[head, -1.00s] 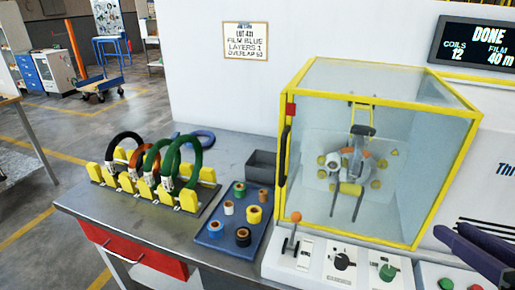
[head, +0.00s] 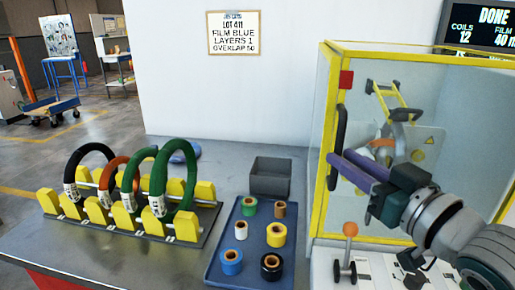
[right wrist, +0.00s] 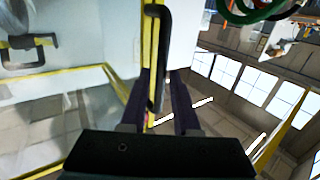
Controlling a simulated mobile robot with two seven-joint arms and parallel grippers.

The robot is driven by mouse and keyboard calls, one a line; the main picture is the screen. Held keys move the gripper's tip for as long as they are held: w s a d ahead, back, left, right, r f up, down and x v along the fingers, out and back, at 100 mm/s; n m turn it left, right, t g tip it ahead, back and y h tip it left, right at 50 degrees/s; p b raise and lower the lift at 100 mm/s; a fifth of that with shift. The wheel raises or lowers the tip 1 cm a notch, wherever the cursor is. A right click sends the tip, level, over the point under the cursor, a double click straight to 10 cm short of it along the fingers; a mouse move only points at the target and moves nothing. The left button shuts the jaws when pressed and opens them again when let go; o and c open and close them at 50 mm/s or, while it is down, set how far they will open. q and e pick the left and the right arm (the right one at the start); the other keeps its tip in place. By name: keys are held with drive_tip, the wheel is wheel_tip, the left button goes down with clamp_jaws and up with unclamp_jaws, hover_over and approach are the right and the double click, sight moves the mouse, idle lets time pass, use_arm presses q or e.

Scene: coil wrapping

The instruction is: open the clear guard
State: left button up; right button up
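The clear guard (head: 328,75) is a see-through box with a yellow frame, standing closed over the wrapping machine at the right of the head view. Its black upright handle (head: 338,130) is on the left edge, below a red block. In the right wrist view the handle (right wrist: 165,45) runs down between my two purple fingers. My right gripper (head: 336,158) reaches in from the right with its fingertips at the handle. In the right wrist view the gripper (right wrist: 161,78) is open, one finger each side of the handle; contact cannot be told. My left gripper is out of view.
A control panel with an orange-knobbed lever (head: 350,230) is below the guard. Left of it are a blue tray (head: 250,270) of film rolls, a grey bin (head: 270,178) and a rack (head: 205,230) of coils.

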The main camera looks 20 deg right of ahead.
drive_tip(key=shift+w+a, duration=0.1)
drive_tip(key=shift+w, duration=1.25)
drive_tip(key=shift+c, duration=0.4)
clamp_jaws()
